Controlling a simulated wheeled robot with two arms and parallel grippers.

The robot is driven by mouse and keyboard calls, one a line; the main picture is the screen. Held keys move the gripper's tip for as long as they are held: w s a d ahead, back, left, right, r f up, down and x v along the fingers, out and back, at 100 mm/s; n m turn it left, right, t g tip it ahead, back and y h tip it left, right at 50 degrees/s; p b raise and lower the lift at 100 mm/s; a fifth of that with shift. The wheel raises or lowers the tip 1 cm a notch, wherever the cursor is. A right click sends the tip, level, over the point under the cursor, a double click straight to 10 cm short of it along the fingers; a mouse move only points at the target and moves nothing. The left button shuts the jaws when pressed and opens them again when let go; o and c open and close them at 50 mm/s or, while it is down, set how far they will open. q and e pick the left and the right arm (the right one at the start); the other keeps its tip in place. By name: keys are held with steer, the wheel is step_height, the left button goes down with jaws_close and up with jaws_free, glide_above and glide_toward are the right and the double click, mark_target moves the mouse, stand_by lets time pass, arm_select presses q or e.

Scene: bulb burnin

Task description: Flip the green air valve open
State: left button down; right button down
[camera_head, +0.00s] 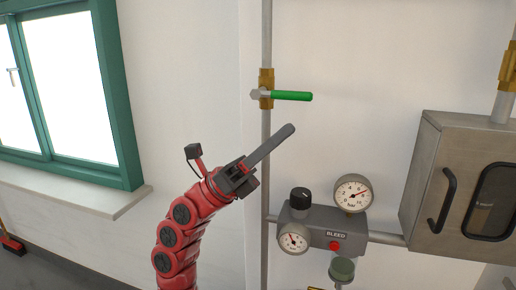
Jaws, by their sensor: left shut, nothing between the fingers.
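The green valve lever (292,96) points right, level, across the vertical pipe. It joins a brass valve body (266,88) on that grey pipe (267,40). My left gripper (290,129) is at the end of the red arm, below the lever and apart from it. Its fingers are shut together, empty, and point up and to the right. My right gripper does not show.
A grey regulator block (310,226) with dials and a red button stands below right on the pipe. A metal cabinet (425,180) with a black handle is at the right. A green-framed window (112,90) and its sill are at the left. The wall around the lever is clear.

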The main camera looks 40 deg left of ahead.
mark_target(283, 94)
arm_select(q)
steer(key=r, duration=0.3)
steer(key=shift+w+a+p, duration=0.15)
steer(key=shift+w+p, duration=0.1)
steer(key=shift+p, duration=0.1)
